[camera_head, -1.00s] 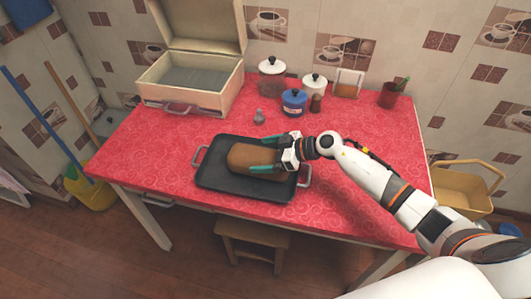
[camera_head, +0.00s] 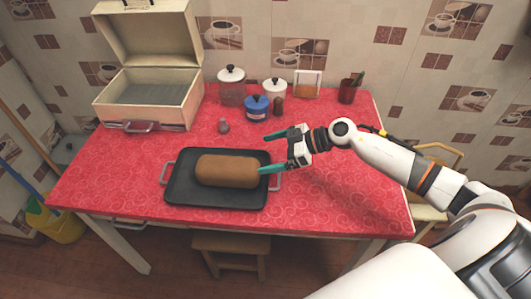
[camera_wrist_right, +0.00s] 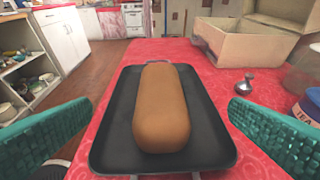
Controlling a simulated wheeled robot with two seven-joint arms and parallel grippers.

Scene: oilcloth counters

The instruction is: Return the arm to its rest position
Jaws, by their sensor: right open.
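My right gripper (camera_head: 272,152) is open and empty, just right of the bread loaf in the head view. Its two teal fingers show at the sides of the right wrist view (camera_wrist_right: 160,130), wide apart. A brown loaf of bread (camera_head: 227,171) lies on a black tray (camera_head: 215,199) on the red counter. The loaf also shows in the wrist view (camera_wrist_right: 161,108), lying lengthwise on the tray (camera_wrist_right: 112,150), with the fingers apart from it. My left gripper is not in view.
An open bread box (camera_head: 150,118) stands at the back left. Jars, among them a blue one (camera_head: 256,107), stand at the back middle. A small metal object (camera_head: 224,126) lies behind the tray. A stool (camera_head: 230,244) is under the counter (camera_head: 345,195). The counter's right part is clear.

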